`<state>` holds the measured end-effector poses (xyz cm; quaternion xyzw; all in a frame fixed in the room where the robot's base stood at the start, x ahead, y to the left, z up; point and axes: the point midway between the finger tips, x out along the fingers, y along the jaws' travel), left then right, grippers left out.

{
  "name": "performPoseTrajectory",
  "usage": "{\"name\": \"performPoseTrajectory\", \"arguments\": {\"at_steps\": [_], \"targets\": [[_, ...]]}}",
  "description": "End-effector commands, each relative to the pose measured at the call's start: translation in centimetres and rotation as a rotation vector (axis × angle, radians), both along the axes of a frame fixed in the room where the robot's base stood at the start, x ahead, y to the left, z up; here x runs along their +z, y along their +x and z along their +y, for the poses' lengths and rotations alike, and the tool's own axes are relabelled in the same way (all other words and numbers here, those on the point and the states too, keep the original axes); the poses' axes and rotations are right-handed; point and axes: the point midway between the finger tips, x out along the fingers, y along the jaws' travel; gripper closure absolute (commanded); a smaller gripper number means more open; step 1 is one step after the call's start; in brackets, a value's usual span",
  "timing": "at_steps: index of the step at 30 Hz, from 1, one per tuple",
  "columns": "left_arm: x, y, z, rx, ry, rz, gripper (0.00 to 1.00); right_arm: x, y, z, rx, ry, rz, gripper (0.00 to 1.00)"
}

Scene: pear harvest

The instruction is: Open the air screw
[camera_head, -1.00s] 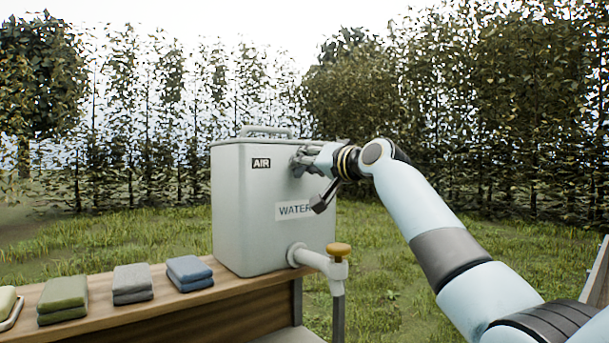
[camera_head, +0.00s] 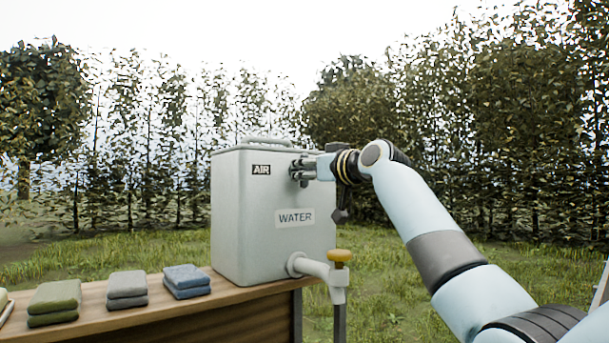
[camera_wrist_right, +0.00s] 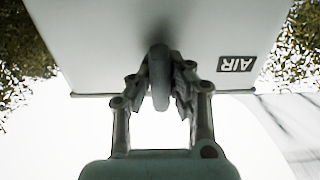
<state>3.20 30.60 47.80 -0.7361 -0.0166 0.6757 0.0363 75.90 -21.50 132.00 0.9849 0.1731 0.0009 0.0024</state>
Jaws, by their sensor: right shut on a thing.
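The grey water tank (camera_head: 235,215) stands on the wooden bench, with an "AIR" label (camera_head: 261,170) near its top and a "WATER" label (camera_head: 294,217) lower down. My right gripper (camera_head: 299,170) is at the tank's front face, just right of the "AIR" label. In the right wrist view, the air screw (camera_wrist_right: 159,75) is a grey rounded piece on the tank face. The fingers of my right gripper (camera_wrist_right: 160,85) are shut on it from both sides. In the head view the fingers hide the screw. My left gripper is not in view.
A pipe with a yellow tap knob (camera_head: 339,255) sticks out low on the tank, below my right arm. Folded green (camera_head: 55,298), grey (camera_head: 127,285) and blue (camera_head: 187,277) cloths lie on the bench (camera_head: 150,318) at left. Grass and hedges lie behind.

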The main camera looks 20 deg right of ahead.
Motion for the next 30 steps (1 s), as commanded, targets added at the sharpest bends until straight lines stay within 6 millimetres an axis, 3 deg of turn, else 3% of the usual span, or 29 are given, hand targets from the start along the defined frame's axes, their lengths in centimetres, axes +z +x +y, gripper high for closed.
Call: {"name": "performPoseTrajectory", "arguments": {"at_steps": [14, 15, 20, 30], "targets": [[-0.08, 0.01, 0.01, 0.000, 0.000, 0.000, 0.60, -0.29, 0.02, 0.05, 0.002, -0.011, 0.003, 1.00], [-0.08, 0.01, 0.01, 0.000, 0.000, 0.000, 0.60, -0.30, 0.02, 0.05, 0.002, -0.011, 0.003, 0.80], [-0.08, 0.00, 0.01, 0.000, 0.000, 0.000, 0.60, -0.34, 0.01, 0.09, 0.003, -0.010, 0.004, 0.59], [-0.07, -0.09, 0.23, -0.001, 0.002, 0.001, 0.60, -0.16, -0.03, 0.02, 0.001, -0.009, 0.000, 0.58]]}}
